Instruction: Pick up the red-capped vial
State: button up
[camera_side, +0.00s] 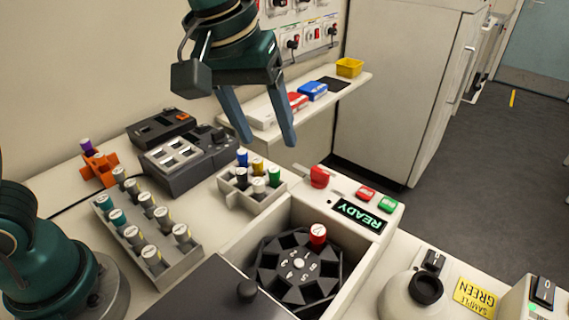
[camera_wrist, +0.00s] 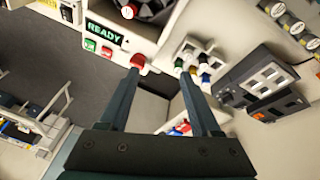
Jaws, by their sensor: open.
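The red-capped vial (camera_side: 318,234) sits upright in a slot of the black centrifuge rotor (camera_side: 268,283), inside the open white centrifuge. In the wrist view the red cap (camera_wrist: 128,11) is near the top edge, with the rotor (camera_wrist: 158,5) partly cut off. My gripper (camera_side: 269,143) is open and empty, high above the bench and well above the centrifuge, up and to the left of the vial in the side view. In the wrist view the two fingers (camera_wrist: 158,73) are spread apart with nothing between them.
A red knob (camera_side: 319,177) and a READY display (camera_side: 358,216) are on the centrifuge. A small rack (camera_side: 238,202) with several coloured-cap vials and a longer vial rack (camera_side: 180,268) stand left.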

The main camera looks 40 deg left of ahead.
jog(key=m+g, duration=0.1)
send_over(318, 230)
jog(key=a, duration=0.2)
jog(key=s+x, duration=0.1)
jog(key=x, duration=0.5)
jog(key=shift+m+g+y, duration=0.3)
jog(key=shift+m+g, duration=0.1)
jog(key=shift+g, duration=0.2)
jog(key=f, duration=0.1)
jog(key=d+f, duration=0.1)
jog(key=f, duration=0.2)
jog(key=shift+s+d, duration=0.4)
jog(key=shift+f, duration=0.3)
jog(key=shift+w+f, duration=0.1)
jog(key=shift+f, duration=0.95)
jog(key=shift+w+f, duration=0.15)
jog(key=shift+f, duration=0.95)
grip_shut()
